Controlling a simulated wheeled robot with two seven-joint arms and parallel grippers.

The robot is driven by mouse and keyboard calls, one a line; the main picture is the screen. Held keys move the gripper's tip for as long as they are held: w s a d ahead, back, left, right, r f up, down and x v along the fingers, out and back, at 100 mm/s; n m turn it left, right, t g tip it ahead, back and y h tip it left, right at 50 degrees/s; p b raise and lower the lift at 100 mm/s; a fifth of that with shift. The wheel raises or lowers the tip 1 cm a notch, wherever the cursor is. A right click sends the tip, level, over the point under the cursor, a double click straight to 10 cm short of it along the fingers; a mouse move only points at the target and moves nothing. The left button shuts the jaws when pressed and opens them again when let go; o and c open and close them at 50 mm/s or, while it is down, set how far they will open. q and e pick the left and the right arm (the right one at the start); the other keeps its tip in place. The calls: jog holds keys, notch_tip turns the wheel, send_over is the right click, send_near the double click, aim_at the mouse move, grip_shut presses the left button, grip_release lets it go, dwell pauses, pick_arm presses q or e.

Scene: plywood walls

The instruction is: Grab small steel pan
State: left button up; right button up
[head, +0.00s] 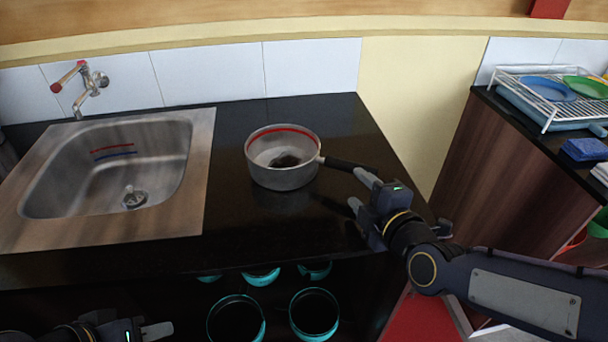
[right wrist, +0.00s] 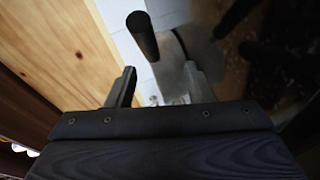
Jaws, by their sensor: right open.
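A small steel pan (head: 283,170) with a dark handle (head: 343,164) stands on the black counter in the head view. A red line runs round its inside and a dark patch lies at its bottom. The handle points right, toward my right gripper (head: 360,190). That gripper is open at the handle's end, with nothing held. In the right wrist view the handle (right wrist: 143,36) shows beyond and between the two open fingers (right wrist: 160,85). My left gripper (head: 150,330) is low at the left, below the counter's front edge, only partly in view; its finger opening is unclear.
A steel sink (head: 190,215) with a red-handled tap (head: 85,85) is at the left. Several teal-rimmed bowls (head: 236,318) sit below the counter. A dish rack (head: 545,115) with plates and blue sponges (head: 584,150) is at the right. The counter behind the pan is clear.

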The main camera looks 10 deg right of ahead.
aim_at(340, 167)
jog(key=shift+n, duration=0.4)
jog(key=x, duration=0.3)
jog(key=r+x, duration=0.1)
jog(key=x, duration=0.1)
jog(key=b+x, duration=0.1)
jog(key=x, duration=0.2)
jog(key=shift+w+a+r, duration=0.1)
jog(key=shift+w+a, duration=0.2)
jog(key=shift+w, duration=0.05)
grip_shut()
jog(key=shift+r+t, duration=0.1)
jog(key=shift+t, duration=0.2)
